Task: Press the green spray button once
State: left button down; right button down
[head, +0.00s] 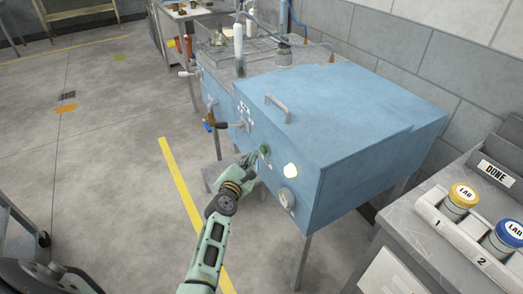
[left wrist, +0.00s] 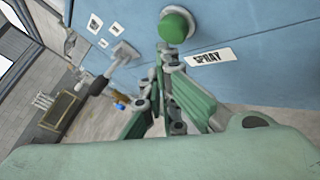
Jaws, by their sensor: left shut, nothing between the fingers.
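The green spray button (head: 264,149) is on the front face of the blue cabinet (head: 345,165). In the left wrist view the green button (left wrist: 176,25) is a round knob near the top, beside a white label reading SPRAY (left wrist: 211,57). My left gripper (head: 250,158) is shut and empty, its fingertips just below and left of the button in the head view. In the left wrist view its fingertips (left wrist: 167,52) are just under the button; I cannot tell whether they touch it. My right gripper is not in view.
A lit round lamp (head: 291,170) and a grey knob (head: 287,197) sit right of the button. A handle valve (head: 238,125) sticks out on the left. A bench with lidded jars (head: 461,199) stands at the right. Open floor lies left.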

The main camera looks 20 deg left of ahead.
pick_arm(q)
jog(key=s+a, duration=0.1)
jog(key=s, duration=0.1)
jog(key=s+a, duration=0.2)
dwell(0.6)
dwell(0.6)
